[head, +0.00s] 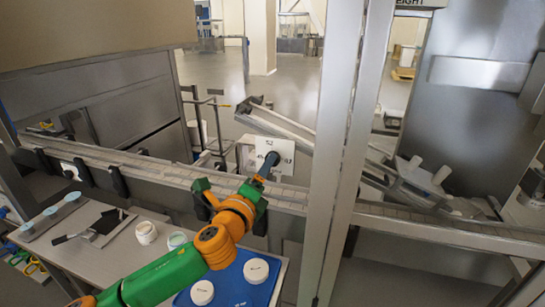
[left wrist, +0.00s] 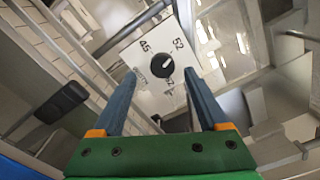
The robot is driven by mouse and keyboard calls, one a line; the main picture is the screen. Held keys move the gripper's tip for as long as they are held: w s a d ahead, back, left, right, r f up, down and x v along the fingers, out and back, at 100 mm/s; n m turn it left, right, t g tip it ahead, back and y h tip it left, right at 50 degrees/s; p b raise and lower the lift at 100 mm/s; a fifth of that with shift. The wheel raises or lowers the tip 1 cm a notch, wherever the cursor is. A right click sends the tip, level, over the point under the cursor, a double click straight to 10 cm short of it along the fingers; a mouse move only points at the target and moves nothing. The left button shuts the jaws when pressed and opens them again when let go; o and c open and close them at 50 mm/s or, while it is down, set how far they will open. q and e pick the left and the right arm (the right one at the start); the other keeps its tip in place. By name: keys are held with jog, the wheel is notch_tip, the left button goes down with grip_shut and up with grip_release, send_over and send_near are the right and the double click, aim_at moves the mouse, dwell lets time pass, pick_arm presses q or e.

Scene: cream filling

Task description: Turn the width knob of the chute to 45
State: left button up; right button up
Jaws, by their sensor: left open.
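The chute's width knob (left wrist: 164,65) is a small black round dial on a white plate (left wrist: 150,45), seen in the left wrist view. The plate carries the numbers 45 at upper left and 52 at upper right, and another mark below the knob. A small light mark shows on the knob, but its exact heading is hard to tell. My left gripper (left wrist: 159,73) is open, its two blue fingers apart, with the knob between the tips in the picture; no contact shows. In the head view the left gripper (head: 268,164) is in front of the plate (head: 285,152) and hides the knob. My right gripper is not in view.
A conveyor rail (head: 150,170) runs across below the plate. A sloped chute (head: 280,127) rises behind it. A metal post (head: 345,150) stands to the right. Jars (head: 146,232) and a blue tray (head: 232,285) with white lids are on the table in front.

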pick_arm(q)
jog(key=x, duration=0.4)
jog(key=shift+d+r, duration=0.1)
jog(key=shift+r, duration=0.05)
jog(key=shift+w, duration=0.1)
grip_shut()
